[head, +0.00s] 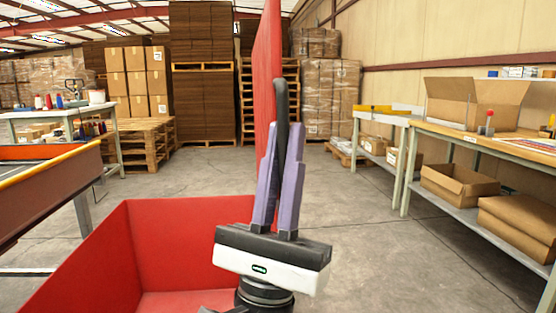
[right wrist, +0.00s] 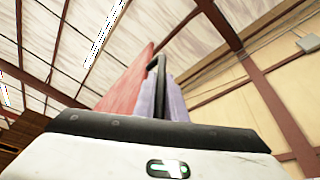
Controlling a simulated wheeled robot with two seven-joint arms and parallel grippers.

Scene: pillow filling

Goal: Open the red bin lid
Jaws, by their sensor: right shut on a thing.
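The red bin (head: 180,240) stands in front of me, with its inside showing empty where I can see. Its red lid (head: 267,70) stands upright, seen nearly edge-on, at the bin's right side. A black handle (head: 281,100) sticks out from the lid's right face. My right gripper (head: 284,130) is shut on the handle, its purple fingers pointing up. In the right wrist view the red lid (right wrist: 127,80) rises beside the handle (right wrist: 157,85) and the purple fingers. The gripper hides the lid's lower part and the bin's right edge. My left gripper is not in view.
A conveyor-like table (head: 50,185) with a yellow edge is at the left. A workbench (head: 450,133) with open cardboard boxes stands at the right. Stacked pallets and boxes (head: 202,85) fill the back. The concrete floor (head: 350,205) between is clear.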

